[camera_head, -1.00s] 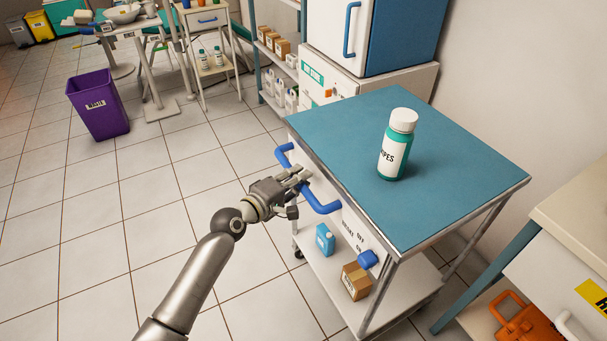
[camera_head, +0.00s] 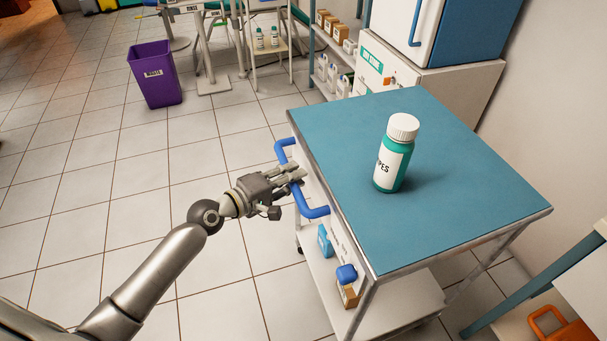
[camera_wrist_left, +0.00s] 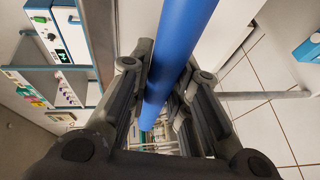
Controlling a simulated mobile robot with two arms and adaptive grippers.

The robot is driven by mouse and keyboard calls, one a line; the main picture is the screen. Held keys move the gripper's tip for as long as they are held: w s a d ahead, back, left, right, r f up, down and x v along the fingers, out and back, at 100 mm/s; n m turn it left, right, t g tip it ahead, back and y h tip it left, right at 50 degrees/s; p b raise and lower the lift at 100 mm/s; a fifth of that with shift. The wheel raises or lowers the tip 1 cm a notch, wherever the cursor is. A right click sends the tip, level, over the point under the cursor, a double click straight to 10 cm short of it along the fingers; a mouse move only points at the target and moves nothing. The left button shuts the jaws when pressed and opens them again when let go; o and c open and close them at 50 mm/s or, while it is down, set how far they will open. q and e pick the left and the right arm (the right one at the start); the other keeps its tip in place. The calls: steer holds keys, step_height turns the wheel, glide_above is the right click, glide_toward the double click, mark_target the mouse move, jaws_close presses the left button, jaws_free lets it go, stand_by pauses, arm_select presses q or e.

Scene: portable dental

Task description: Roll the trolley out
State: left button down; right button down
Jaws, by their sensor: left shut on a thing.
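The trolley (camera_head: 450,205) has a blue top, a metal frame and a white lower shelf on castors. A blue bar handle (camera_head: 313,212) runs along its left side. My left gripper (camera_head: 292,175) is at the middle of that handle. In the left wrist view its fingers (camera_wrist_left: 162,110) are on both sides of the blue bar (camera_wrist_left: 180,45), shut on it. A blue brake knob (camera_head: 346,273) sits near the trolley's front corner; its label is too small to read surely. A white-capped green wipes bottle (camera_head: 394,155) stands upright on the top. My right gripper is not in view.
A blue bottle (camera_head: 325,241) and a cardboard box (camera_head: 348,296) are on the lower shelf. A white cabinet (camera_head: 440,88) stands behind the trolley, a bench (camera_head: 590,265) at the right. A purple waste bin (camera_head: 154,75) is at the back left. The tiled floor left is clear.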

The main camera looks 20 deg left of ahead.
arm_select(q)
steer(key=shift+s+a+f, duration=0.1)
steer(key=shift+s+a, duration=0.2)
steer(key=shift+a, duration=0.1)
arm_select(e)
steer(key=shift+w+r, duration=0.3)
arm_select(q)
steer(key=c, duration=1.7)
jaws_free()
steer(key=shift+c, duration=0.2)
steer(key=o, duration=0.4)
steer(key=shift+s+a, duration=0.15)
steer(key=shift+a, duration=0.1)
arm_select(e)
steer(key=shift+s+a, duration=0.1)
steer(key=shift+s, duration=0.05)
arm_select(q)
steer(key=v, duration=1.2)
